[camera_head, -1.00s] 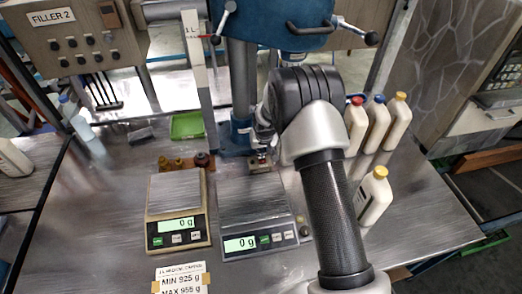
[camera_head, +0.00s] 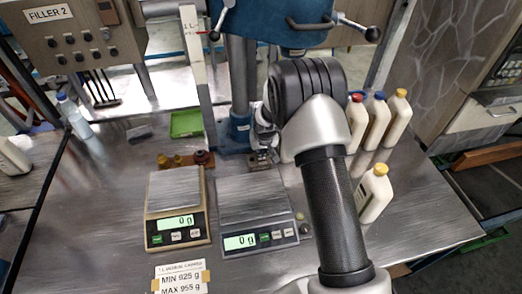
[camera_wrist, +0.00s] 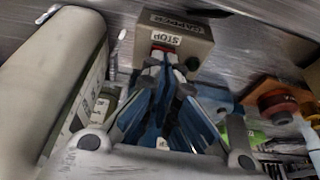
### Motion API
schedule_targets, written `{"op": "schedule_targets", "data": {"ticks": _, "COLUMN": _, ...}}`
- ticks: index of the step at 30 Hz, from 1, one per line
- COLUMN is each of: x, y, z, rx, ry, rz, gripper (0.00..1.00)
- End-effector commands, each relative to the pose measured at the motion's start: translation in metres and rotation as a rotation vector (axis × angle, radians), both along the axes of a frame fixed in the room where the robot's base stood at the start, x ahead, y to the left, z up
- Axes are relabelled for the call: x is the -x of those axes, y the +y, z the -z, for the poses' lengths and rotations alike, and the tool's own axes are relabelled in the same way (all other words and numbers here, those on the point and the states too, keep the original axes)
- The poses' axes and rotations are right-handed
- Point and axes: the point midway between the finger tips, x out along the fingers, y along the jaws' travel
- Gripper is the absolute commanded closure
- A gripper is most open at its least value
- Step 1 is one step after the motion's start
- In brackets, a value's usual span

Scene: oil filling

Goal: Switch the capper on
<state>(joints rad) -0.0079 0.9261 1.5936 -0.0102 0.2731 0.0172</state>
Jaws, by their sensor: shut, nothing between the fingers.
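The capper's control box (camera_wrist: 200,48) is a beige box in the wrist view, with a label reading CAPPER upside down and a STOP label below it. A bit of red shows under the STOP label. My gripper (camera_wrist: 165,62) is shut and empty, its fingertips close in front of the box's face by the red part.
A large pale rounded object (camera_wrist: 45,75) fills the wrist view's left side. A red-capped item (camera_wrist: 277,104) is at its right. In the head view, two scales (camera_head: 174,192) (camera_head: 252,198) reading 0 g stand on the metal table, with several capped bottles (camera_head: 375,122) right of my arm.

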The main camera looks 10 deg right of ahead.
Motion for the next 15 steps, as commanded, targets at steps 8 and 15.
{"op": "schedule_targets", "data": {"ticks": 8, "x": -0.001, "y": 0.0, "z": -0.025, "rx": 0.0, "ry": -0.002, "rz": 0.0, "gripper": 1.0}}
{"op": "schedule_targets", "data": {"ticks": 15, "x": 0.011, "y": 0.0, "z": -0.078, "rx": 0.0, "ry": -0.002, "rz": 0.0, "gripper": 1.0}}
